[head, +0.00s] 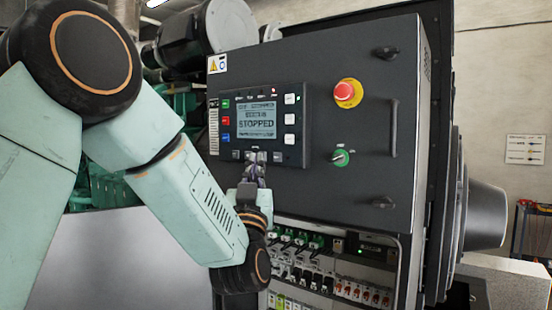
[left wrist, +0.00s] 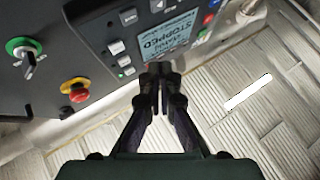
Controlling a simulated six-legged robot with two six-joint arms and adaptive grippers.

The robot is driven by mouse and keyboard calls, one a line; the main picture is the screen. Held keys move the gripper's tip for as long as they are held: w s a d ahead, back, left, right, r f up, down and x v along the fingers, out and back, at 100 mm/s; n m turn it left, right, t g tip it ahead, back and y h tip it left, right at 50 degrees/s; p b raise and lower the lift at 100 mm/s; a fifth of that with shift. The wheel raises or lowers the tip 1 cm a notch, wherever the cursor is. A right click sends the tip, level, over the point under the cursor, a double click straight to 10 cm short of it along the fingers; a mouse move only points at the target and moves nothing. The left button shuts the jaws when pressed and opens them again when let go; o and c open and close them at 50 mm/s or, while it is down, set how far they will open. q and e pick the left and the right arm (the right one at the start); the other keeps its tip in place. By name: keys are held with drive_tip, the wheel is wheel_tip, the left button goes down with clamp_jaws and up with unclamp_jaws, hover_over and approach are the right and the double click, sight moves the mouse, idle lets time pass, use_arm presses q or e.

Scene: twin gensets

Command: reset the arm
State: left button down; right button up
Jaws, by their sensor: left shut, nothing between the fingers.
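My left arm comes in from the left in the head view. Its gripper (head: 255,170) is at the lower edge of the controller screen unit (head: 262,122) on the dark panel. In the left wrist view the gripper (left wrist: 158,75) is shut and empty, its fingertips close to the edge of that unit (left wrist: 135,35). I cannot tell whether they touch it. The screen reads STOPPED. My right gripper is not in view.
A red emergency stop button (head: 347,92) and a green selector switch (head: 341,157) sit right of the screen. A vertical door handle (head: 393,128) stands further right. Below is an open bay with breakers and wired terminals (head: 340,285). A wall sign (head: 525,149) hangs at the right.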

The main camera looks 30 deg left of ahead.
use_arm(q)
drive_tip(key=shift+w+f, duration=0.1)
drive_tip(key=shift+w, duration=0.05)
drive_tip(key=s+d+f+m+g+h+b, duration=0.1)
drive_tip(key=d+f+g+h+b, duration=0.15)
drive_tip(key=f, duration=1.15)
drive_tip(key=s+d+f+m+g+h+b, duration=0.1)
drive_tip(key=d+f+g+h+b, duration=0.2)
drive_tip(key=f, duration=1)
drive_tip(key=s+d+f+m+g+h+b, duration=0.1)
drive_tip(key=d+f+g+h, duration=0.3)
drive_tip(key=f, duration=1)
drive_tip(key=s+d+f+m+g+h+b, duration=0.2)
drive_tip(key=s+f+g+b, duration=0.9)
drive_tip(key=s+f, duration=2.3)
wheel_tip(320, 180, down, 2)
drive_tip(key=shift+s+d+f+g, duration=0.25)
drive_tip(key=shift+s+g, duration=0.15)
drive_tip(key=shift+g, duration=0.55)
drive_tip(key=shift+r, duration=0.1)
